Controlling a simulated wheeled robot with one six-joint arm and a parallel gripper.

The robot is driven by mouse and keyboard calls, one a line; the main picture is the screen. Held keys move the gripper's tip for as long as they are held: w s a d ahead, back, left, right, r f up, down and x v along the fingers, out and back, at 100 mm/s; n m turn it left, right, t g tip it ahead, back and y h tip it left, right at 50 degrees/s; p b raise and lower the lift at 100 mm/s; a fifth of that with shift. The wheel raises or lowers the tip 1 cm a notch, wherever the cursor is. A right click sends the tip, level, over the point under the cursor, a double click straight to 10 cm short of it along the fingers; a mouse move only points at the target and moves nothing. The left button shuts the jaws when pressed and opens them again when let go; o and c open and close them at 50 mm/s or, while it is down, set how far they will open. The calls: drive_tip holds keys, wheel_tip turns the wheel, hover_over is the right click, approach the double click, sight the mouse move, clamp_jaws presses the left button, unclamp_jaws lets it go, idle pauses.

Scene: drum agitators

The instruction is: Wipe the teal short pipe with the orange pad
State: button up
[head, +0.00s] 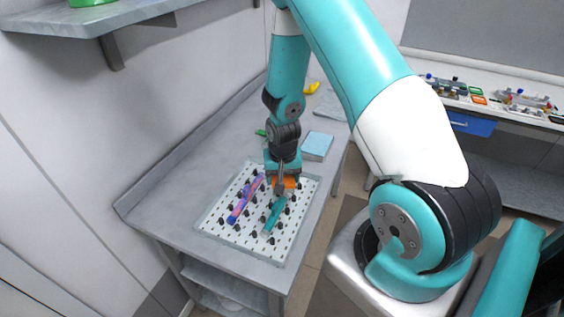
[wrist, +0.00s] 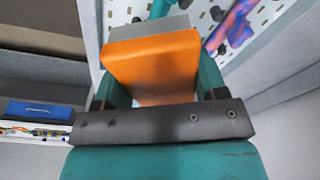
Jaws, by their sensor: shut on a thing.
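The teal short pipe (head: 274,216) lies on a white pegboard tray (head: 222,222) among black pegs. Part of it also shows at the top of the wrist view (wrist: 160,8), just beyond the pad. My gripper (head: 281,177) is over the upper end of the pipe and is shut on the orange pad (wrist: 155,65). The pad also shows in the head view (head: 287,183), at or very near the pipe. I cannot tell whether it touches the pipe. The pad has a grey layer (wrist: 150,27) along its far edge.
A purple-and-pink pipe (head: 245,199) lies left of the teal one on the tray. A light blue block (head: 316,146) stands behind on the grey bench (head: 180,204). A yellow object (head: 311,88) lies farther back. The bench's left part is clear.

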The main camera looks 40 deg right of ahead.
drive_tip(key=shift+r+p, duration=1)
drive_tip(key=shift+r, duration=0.75)
